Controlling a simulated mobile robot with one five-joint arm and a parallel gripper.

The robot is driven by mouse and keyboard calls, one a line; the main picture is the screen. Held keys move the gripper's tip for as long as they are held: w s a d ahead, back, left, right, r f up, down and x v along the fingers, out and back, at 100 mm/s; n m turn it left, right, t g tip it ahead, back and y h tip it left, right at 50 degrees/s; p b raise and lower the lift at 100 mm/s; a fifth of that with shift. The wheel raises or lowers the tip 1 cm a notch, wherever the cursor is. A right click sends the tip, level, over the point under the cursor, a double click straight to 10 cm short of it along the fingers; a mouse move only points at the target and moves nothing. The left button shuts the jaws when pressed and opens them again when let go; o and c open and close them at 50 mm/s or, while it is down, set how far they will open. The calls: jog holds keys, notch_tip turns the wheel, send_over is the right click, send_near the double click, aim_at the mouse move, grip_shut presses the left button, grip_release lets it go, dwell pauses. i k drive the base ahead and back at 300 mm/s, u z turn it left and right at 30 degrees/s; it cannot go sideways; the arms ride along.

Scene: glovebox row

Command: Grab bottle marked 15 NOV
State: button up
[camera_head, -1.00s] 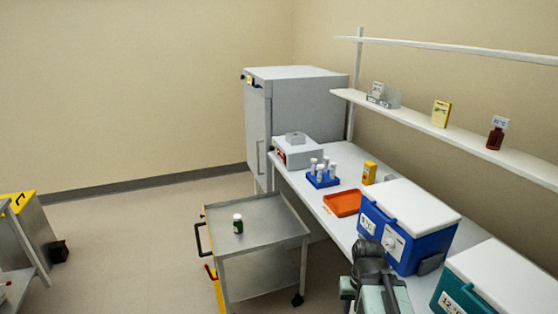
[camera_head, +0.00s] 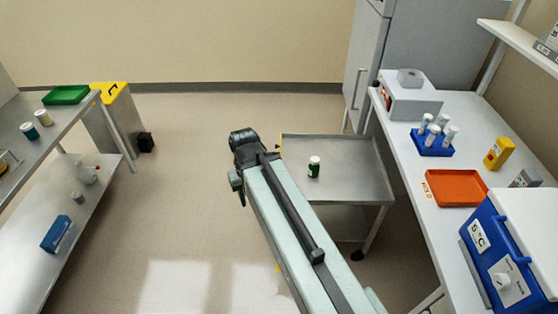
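A small dark green bottle (camera_head: 314,167) with a white cap stands upright on the top of the metal cart (camera_head: 360,186). Its label is too small to read, so I cannot tell whether it says 15 NOV. A teal jar (camera_head: 31,132) and a whitish jar (camera_head: 44,118) stand on the left steel table; their markings are unreadable too. My arm reaches forward across the cart's left side. My gripper (camera_head: 240,184) is at its far end, left of the cart and apart from the green bottle. Its fingers are not clear enough to show their opening.
The white bench (camera_head: 405,165) on the right holds a blue tube rack (camera_head: 432,146), an orange tray (camera_head: 456,187) and a blue cooler (camera_head: 488,250). A green tray (camera_head: 66,95) lies on the left table. A yellow-topped bin (camera_head: 112,98) stands behind it. Open floor lies between.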

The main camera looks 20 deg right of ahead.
aim_at(314, 166)
jog(key=u, duration=0.35)
jog(key=i, duration=1)
jog(key=u, duration=0.45)
jog(key=k, duration=0.55)
jog(key=z, duration=5.65)
jog(key=k, duration=0.6)
jog(key=u, duration=5.75)
